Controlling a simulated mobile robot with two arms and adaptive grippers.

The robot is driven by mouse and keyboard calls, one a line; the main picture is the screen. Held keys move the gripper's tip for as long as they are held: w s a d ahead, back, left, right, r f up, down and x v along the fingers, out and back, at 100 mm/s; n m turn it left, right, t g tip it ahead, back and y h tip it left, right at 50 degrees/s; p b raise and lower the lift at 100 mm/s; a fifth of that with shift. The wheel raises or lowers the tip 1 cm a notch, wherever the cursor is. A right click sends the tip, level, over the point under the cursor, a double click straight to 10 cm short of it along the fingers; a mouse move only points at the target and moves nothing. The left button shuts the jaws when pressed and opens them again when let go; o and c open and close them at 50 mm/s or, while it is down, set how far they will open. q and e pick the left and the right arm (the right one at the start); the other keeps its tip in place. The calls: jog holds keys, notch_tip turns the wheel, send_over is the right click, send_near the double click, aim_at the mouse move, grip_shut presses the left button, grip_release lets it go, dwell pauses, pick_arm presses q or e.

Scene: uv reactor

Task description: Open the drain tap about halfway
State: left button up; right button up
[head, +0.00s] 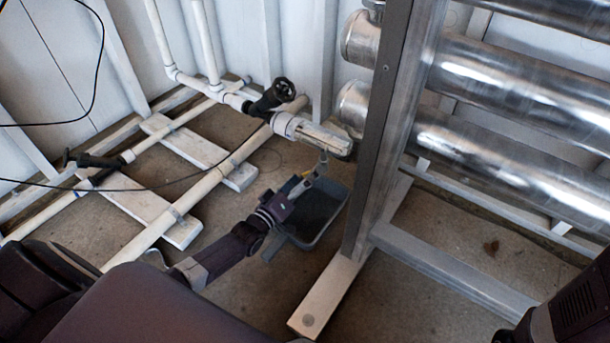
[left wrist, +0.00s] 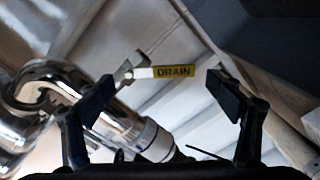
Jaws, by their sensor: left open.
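The drain tap has a flat metal lever with a yellow sleeve marked DRAIN (left wrist: 175,71). In the head view the tap's lever (head: 319,167) hangs below the end of the white and metal pipe, angled down to the left. My left gripper (head: 294,191) is at the lever's lower end. In the left wrist view the left gripper (left wrist: 163,95) is open, with one finger on each side of the picture. The yellow sleeve shows across the gap between the fingers; I cannot tell whether either finger touches it. My right gripper is not in view.
A grey bin (head: 322,210) stands on the floor below the tap. A metal frame post (head: 382,130) and large steel cylinders (head: 510,85) are to the right. White pipes (head: 200,190) run along the floor at left. A black-handled valve (head: 272,97) sits above the tap.

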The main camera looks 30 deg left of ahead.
pick_arm(q)
jog(key=s+a, duration=0.1)
jog(key=s, duration=1.1)
jog(key=shift+a, duration=0.35)
